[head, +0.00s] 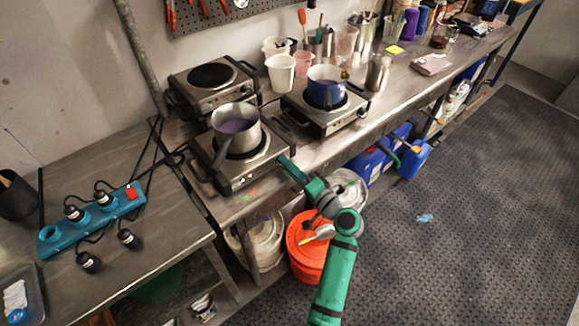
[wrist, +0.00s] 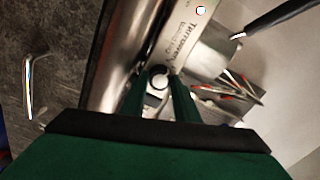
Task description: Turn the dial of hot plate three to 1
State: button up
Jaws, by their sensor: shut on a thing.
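Three steel hot plates stand on the bench. The front one (head: 215,180) carries a steel saucepan (head: 235,133) of purple liquid, the right one (head: 318,120) carries a blue pot (head: 326,92), and the back left one (head: 228,94) is bare. I cannot read which number each has. My gripper (head: 285,162) is at the right front corner of the front hot plate. In the wrist view, its two green fingers (wrist: 160,90) are shut on a small round dial (wrist: 159,76) with a light face. The dial is hidden in the head view, and its setting is not legible.
A blue power strip (head: 92,217) with plugs lies on the left table. White cups (head: 281,72) and tools stand at the back. An orange bucket (head: 305,262) and blue jugs (head: 368,163) are under the bench. The dark floor mat (head: 460,200) at right is mostly clear.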

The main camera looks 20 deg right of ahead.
jog(key=m, duration=0.3)
jog(key=shift+m, duration=0.4)
jog(key=shift+a, duration=0.1)
jog(key=o, duration=0.8)
jog(key=shift+s, duration=0.1)
jog(key=shift+c, duration=0.2)
jog(key=v, duration=1)
jog(key=shift+s+d, duration=0.25)
jog(key=shift+s, duration=0.05)
